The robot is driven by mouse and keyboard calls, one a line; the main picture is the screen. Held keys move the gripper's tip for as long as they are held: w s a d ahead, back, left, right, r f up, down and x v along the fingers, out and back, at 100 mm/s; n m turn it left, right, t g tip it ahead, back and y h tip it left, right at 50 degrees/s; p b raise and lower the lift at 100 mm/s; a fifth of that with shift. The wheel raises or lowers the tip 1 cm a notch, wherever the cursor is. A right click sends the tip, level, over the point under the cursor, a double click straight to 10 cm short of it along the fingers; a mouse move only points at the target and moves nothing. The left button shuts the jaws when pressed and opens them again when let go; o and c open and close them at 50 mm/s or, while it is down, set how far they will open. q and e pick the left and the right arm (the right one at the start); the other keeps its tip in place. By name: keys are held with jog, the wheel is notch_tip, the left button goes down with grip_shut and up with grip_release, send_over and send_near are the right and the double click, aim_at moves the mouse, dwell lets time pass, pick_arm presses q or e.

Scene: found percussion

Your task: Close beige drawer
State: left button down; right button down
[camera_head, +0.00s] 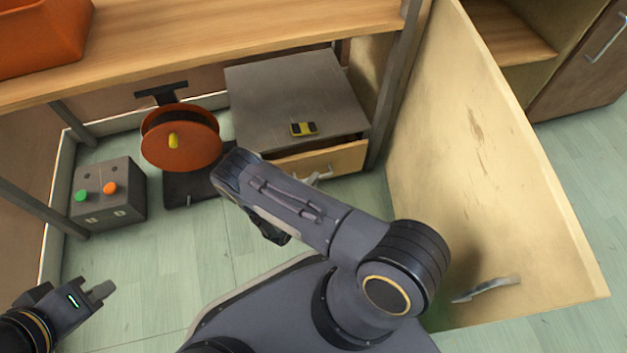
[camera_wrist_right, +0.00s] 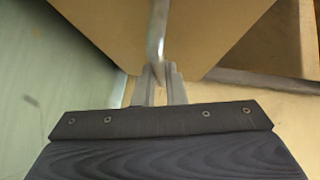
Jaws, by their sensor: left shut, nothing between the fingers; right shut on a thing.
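The beige drawer (camera_head: 318,160) sits low in a grey-topped cabinet (camera_head: 290,95) under the wooden bench and stands a little out of it. Its metal handle (camera_head: 318,177) shows beside my right arm. In the right wrist view, my right gripper (camera_wrist_right: 160,82) is shut on the metal handle (camera_wrist_right: 156,40), with a beige panel behind it. In the head view, my right arm reaches across the middle and hides the gripper. My left gripper (camera_head: 100,292) is shut and empty at the lower left, above the floor, far from the drawer.
A yellow-and-black object (camera_head: 303,129) lies on the cabinet top. To its left stand an orange reel (camera_head: 180,140) and a grey box (camera_head: 110,190) with green and orange knobs. A large beige panel (camera_head: 480,150) with a handle (camera_head: 487,289) stands to the right. An orange bin (camera_head: 40,40) rests on the bench.

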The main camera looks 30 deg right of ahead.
jog(key=shift+w+d, duration=0.2)
jog(key=shift+w, duration=0.55)
jog(key=shift+w+d, duration=0.15)
jog(key=shift+w, duration=0.65)
jog(key=shift+w+d, duration=0.2)
jog(key=shift+w, duration=0.55)
jog(key=c, duration=1.5)
grip_release()
jog(key=p, duration=0.2)
send_near(310, 169)
jog(key=shift+x, duration=0.9)
jog(key=shift+w+r, duration=0.1)
